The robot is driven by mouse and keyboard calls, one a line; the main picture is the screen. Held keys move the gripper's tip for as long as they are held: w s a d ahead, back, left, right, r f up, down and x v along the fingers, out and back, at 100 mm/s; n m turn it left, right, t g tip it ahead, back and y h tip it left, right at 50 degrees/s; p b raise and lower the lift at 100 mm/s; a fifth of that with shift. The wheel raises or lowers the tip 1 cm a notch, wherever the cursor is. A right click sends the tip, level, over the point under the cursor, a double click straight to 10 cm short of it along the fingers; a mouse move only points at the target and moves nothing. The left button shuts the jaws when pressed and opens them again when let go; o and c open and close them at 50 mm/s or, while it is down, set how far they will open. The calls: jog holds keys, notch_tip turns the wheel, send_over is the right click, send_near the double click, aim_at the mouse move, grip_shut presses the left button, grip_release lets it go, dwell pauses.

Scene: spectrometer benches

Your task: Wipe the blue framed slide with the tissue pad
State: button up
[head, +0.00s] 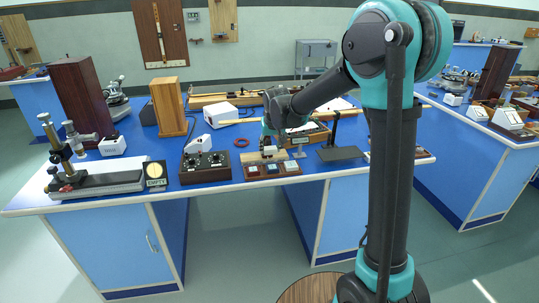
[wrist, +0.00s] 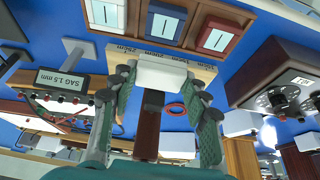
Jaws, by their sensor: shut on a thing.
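My gripper (wrist: 163,92) is shut on a white block, the tissue pad (wrist: 163,72), held between its green-lined fingers. In the head view my gripper (head: 271,144) is over the back of the small slide tray (head: 261,177). The blue framed slide (wrist: 164,22) is the middle of three, between a red framed one (wrist: 217,36) and a pale grey one (wrist: 105,12). It also shows in the head view (head: 273,169). The pad appears apart from the blue slide, by the labelled wooden strip (wrist: 200,72); its height above it is unclear.
A sign reading SAG 1.5 mm (wrist: 63,85) is near my gripper. A red ring (head: 241,142) lies on the blue bench behind.

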jog(key=shift+r, duration=1.55)
jog(key=shift+s, duration=0.15)
